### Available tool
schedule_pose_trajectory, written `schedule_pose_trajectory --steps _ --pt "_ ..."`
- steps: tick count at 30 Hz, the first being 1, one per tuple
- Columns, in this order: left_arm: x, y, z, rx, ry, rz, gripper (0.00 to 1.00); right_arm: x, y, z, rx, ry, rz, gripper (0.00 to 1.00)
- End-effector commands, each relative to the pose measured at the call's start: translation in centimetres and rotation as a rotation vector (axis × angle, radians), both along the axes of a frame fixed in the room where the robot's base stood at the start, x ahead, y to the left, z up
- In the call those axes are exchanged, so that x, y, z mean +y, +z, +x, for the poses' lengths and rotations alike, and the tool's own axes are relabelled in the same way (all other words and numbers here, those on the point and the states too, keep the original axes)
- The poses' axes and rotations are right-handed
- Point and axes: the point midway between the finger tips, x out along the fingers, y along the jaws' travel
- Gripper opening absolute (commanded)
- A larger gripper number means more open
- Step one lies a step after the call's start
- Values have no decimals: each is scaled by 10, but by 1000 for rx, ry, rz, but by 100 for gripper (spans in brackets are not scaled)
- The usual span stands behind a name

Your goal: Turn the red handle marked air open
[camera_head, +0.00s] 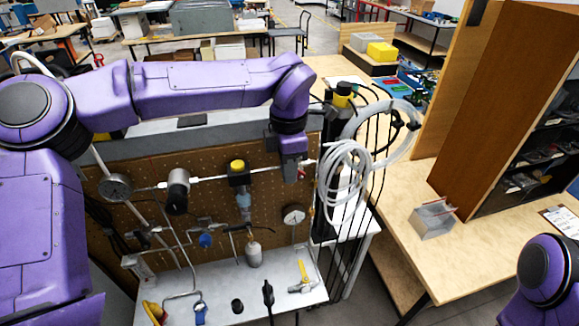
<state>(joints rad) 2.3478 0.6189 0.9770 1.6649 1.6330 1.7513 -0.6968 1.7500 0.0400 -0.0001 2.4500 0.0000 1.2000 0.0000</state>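My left arm reaches in from the left across the top of the pegboard panel (140,170). My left gripper (293,172) points down at the panel's upper right, by the end of the horizontal pipe. A small bit of red (302,174) shows right at its fingertips; it may be the red handle, mostly hidden by the gripper. I cannot read any marking. The fingers are too small and covered to tell whether they are open or shut. My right gripper is out of view; only a purple part of my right arm shows at the lower right.
The panel carries gauges (293,214), pipes and a yellow-topped regulator (237,166). A yellow-handled valve (303,272) and a blue handle (200,313) sit low on the white bench. Coiled white hose (345,180) and black cables hang just right of my gripper. A wooden table (440,270) stands at right.

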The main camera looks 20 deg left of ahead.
Motion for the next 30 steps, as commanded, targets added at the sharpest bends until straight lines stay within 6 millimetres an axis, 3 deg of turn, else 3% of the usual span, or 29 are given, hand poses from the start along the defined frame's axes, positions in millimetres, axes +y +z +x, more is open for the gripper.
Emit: schedule_pose_trajectory --steps 8,13,30 --pt "1 -1 0 -4 1 -6 0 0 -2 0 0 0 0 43" --pt "2 -5 -1 -31 2 -46 0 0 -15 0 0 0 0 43" --pt "9 -21 -5 -254 2 -370 0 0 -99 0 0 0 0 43"
